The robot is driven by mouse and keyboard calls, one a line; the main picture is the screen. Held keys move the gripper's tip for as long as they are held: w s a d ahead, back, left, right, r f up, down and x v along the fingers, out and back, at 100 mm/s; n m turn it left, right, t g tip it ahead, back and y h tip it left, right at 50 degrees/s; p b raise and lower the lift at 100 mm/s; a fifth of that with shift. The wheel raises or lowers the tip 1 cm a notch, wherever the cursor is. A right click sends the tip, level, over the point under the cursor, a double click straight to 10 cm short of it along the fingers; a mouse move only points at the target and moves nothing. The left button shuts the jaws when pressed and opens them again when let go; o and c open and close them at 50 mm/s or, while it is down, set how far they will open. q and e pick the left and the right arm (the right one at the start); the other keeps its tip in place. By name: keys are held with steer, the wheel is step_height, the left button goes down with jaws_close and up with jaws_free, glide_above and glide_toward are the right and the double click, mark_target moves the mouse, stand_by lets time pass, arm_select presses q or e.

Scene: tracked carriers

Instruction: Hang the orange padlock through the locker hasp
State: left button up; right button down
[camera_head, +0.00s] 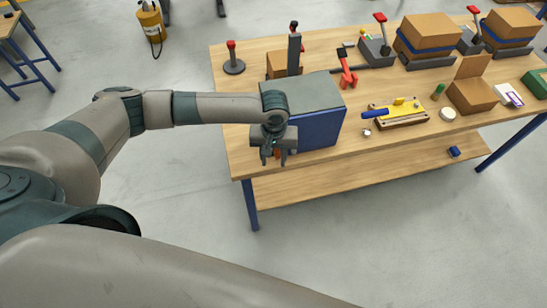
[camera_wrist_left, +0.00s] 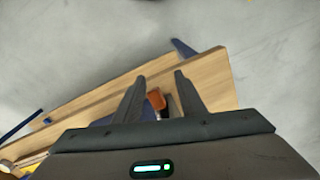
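The locker is a box with a grey-green top and blue front (camera_head: 318,130), standing at the front left of the workbench. My left gripper (camera_head: 272,160) is at the locker's left front corner, pointing down, with its fingers apart. In the left wrist view the orange padlock (camera_wrist_left: 156,99) shows between the two spread fingers (camera_wrist_left: 159,76), nearer the left one. A small dark and light part shows beside it. I cannot tell whether the padlock's shackle is through the hasp; the gripper and arm hide much of that area. My right gripper is out of view.
The wooden workbench (camera_head: 240,160) holds a yellow fixture with a blue handle (camera_head: 402,114), red clamps (camera_head: 347,72), cardboard boxes (camera_head: 428,32) and an open carton (camera_head: 472,95). A lower shelf (camera_head: 350,185) runs beneath. The floor in front is clear.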

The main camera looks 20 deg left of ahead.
arm_select(q)
step_height(320, 180, up, 17)
steer(key=b, duration=0.4)
steer(key=shift+r+b, duration=0.2)
steer(key=shift+b, duration=0.15)
stand_by(1.1)
